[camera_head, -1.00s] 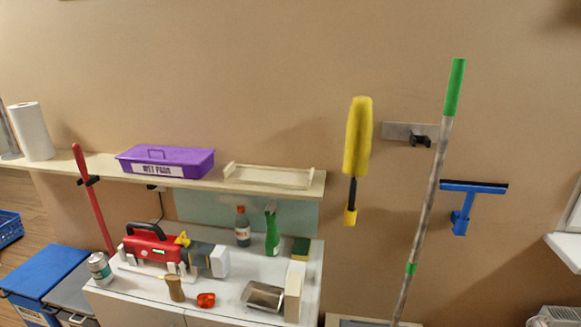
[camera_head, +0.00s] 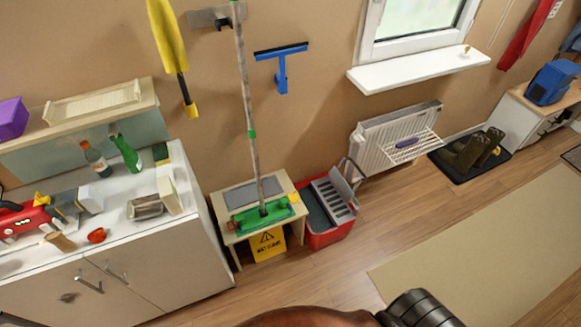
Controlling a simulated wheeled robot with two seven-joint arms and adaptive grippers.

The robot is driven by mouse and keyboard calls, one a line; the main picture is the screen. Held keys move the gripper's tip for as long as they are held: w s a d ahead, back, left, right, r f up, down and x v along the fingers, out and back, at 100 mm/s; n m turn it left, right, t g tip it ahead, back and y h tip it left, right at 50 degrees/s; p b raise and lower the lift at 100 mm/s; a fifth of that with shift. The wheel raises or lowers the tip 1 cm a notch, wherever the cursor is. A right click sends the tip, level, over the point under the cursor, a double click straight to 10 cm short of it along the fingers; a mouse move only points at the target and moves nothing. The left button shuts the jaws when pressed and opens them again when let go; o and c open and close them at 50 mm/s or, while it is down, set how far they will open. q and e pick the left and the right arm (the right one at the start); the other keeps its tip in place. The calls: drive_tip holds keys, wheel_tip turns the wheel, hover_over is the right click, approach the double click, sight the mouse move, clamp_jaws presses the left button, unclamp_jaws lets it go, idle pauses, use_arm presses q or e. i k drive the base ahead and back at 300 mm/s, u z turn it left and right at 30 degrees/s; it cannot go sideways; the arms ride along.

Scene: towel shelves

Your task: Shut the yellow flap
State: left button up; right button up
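A red device (camera_head: 22,222) stands on the white counter at the left edge of the head view, partly cut off. A small yellow piece (camera_head: 41,198) stands up on its top right and looks like the flap; it is too small to tell how far open it is. A grey and white block (camera_head: 80,200) sits just right of it. A yellow sign board (camera_head: 268,243) stands under the small table. Neither gripper shows clearly; part of my arm shows at the bottom edge, far right of the red device.
The white counter (camera_head: 150,250) holds bottles, a metal tray (camera_head: 146,207) and a red item (camera_head: 97,235). A small table (camera_head: 227,200) bears a green mop head (camera_head: 262,213). A red bucket (camera_head: 330,234) stands beside it. The floor on the right is mostly clear, with a beige rug (camera_head: 490,245).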

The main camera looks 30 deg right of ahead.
sight(293, 198)
drive_tip(key=z, duration=0.6)
drive_tip(key=k, duration=0.6)
drive_tip(key=u, duration=0.75)
drive_tip(key=i, duration=1.15)
drive_tip(key=z, duration=0.6)
